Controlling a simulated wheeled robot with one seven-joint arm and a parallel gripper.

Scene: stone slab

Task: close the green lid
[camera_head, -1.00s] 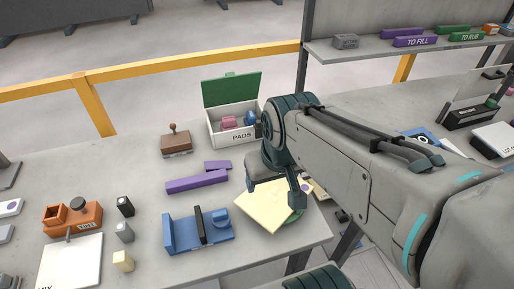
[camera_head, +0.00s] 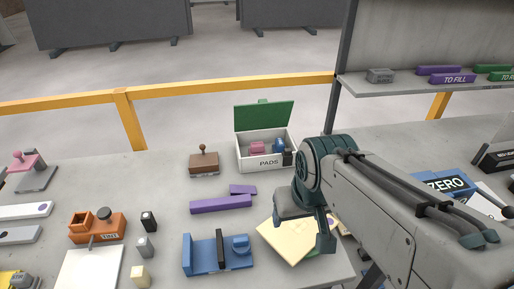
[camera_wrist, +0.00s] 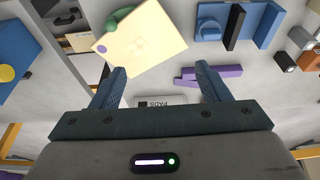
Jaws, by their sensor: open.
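The green lid (camera_head: 264,116) stands raised at the back of a white box labelled PADS (camera_head: 267,163), so the box is open. Pink and blue items and a dark one show inside it. My gripper (camera_head: 305,222) hangs over the slab to the right and in front of the box, apart from it, above a cream sheet (camera_head: 285,240). In the wrist view my gripper (camera_wrist: 162,82) has its two fingers spread wide with nothing between them. The PADS box's label side (camera_wrist: 153,101) shows small between the fingers; the lid is not clear there.
A wooden-handled stamp (camera_head: 204,162) stands left of the box. Purple blocks (camera_head: 221,204) and a blue fixture (camera_head: 218,254) lie in front. An orange TINT holder (camera_head: 97,227) is farther left. A shelf (camera_head: 430,87) overhangs at the right.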

